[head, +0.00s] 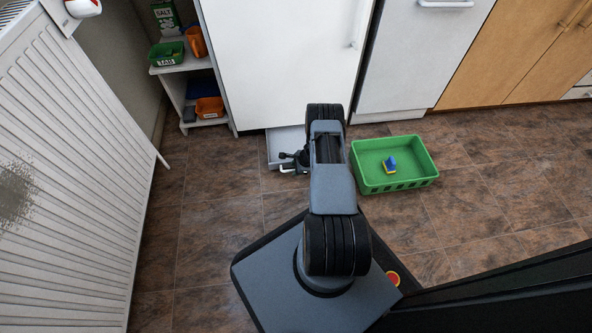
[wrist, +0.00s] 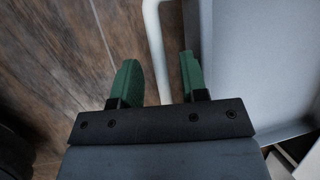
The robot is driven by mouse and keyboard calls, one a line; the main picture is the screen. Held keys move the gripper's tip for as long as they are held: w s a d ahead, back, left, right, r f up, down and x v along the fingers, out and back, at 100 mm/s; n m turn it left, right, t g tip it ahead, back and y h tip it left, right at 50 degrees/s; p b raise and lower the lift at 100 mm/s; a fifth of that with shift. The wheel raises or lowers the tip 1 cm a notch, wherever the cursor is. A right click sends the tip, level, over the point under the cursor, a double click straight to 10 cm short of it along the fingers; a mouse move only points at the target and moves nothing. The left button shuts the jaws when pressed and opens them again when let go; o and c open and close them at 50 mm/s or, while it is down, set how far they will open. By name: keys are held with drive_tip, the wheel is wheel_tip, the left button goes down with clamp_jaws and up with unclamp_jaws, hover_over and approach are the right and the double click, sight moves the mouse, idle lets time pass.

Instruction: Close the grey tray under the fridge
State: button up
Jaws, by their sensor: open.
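The grey tray (head: 279,146) sticks out from under the white fridge (head: 285,60) at floor level, partly hidden behind my arm. In the wrist view the tray's smooth grey inside (wrist: 262,70) fills the right side. A white bar-like handle (wrist: 155,45) runs along the tray's outer side. My gripper (head: 288,163) is low at the tray's front. In the wrist view its two green fingers (wrist: 160,78) are open, with the white handle between them in the picture. I cannot tell whether either finger touches the handle.
A green basket (head: 366,183) with a small blue and yellow item (head: 390,164) stands on the floor to the right. A white radiator (head: 75,170) is at the left. A low shelf (head: 190,95) holds small bins left of the fridge. Brown floor around the tray's front is clear.

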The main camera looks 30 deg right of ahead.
clamp_jaws()
idle(0.4)
